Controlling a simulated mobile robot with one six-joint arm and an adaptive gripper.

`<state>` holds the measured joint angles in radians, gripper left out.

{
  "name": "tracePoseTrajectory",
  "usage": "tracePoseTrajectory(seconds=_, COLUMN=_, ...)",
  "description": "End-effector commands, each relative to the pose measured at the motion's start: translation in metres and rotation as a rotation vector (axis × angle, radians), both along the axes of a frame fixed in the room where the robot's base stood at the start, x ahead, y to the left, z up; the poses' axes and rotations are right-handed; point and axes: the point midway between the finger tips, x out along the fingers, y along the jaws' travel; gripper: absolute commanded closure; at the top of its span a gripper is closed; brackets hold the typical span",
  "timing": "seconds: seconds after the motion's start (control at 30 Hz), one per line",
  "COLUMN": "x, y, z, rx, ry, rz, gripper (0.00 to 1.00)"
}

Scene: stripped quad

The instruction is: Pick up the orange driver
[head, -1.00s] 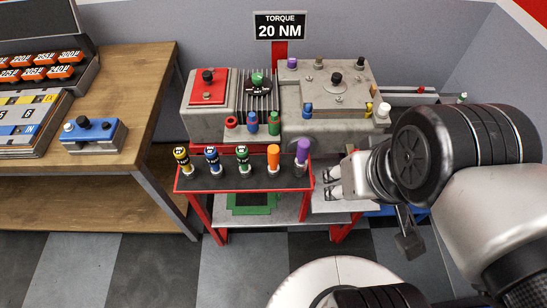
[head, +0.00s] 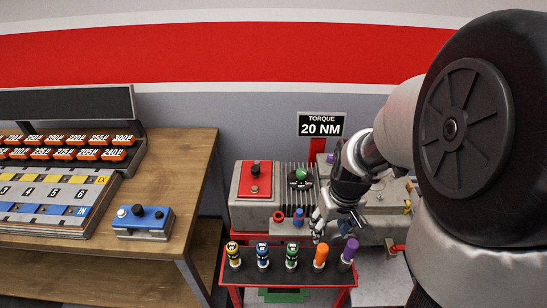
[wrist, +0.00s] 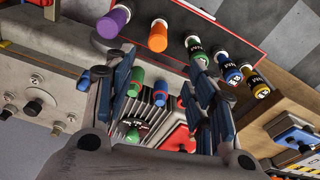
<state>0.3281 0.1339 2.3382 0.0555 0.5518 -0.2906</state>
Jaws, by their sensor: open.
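The orange driver (head: 320,257) stands upright in the black tray top of the red stand (head: 228,284), between the green driver (head: 292,256) and the purple driver (head: 348,252). My gripper (head: 320,220) is above and behind the orange driver, apart from it. In the wrist view the orange driver (wrist: 158,37) shows beyond the open, empty fingers of my gripper (wrist: 160,72), with the purple driver (wrist: 113,22) to its left. Nothing hides the orange driver in either view.
The blue driver (head: 263,257) and yellow driver (head: 233,255) stand farther left in the same row. Behind the row is a grey machine with a red-topped box (head: 256,178). A wooden bench (head: 195,165) stands to the left.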

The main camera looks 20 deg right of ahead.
Motion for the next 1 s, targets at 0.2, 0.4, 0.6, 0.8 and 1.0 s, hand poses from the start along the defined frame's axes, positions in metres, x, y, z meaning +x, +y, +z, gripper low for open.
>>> tracePoseTrajectory(seconds=0.2, x=0.003, y=0.0, z=-0.045, rx=0.003, ry=0.007, rz=0.0, gripper=0.5)
tracePoseTrajectory(seconds=0.4, x=0.009, y=0.0, z=-0.088, rx=0.003, ry=0.006, rz=-0.001, gripper=0.5)
tracePoseTrajectory(seconds=0.6, x=0.013, y=-0.001, z=-0.115, rx=0.001, ry=0.003, rz=-0.001, gripper=0.5)
tracePoseTrajectory(seconds=0.8, x=0.014, y=-0.001, z=-0.123, rx=0.0, ry=0.001, rz=0.0, gripper=0.5)
tracePoseTrajectory(seconds=1.0, x=0.017, y=-0.003, z=-0.15, rx=0.001, ry=0.004, rz=-0.001, gripper=0.5)
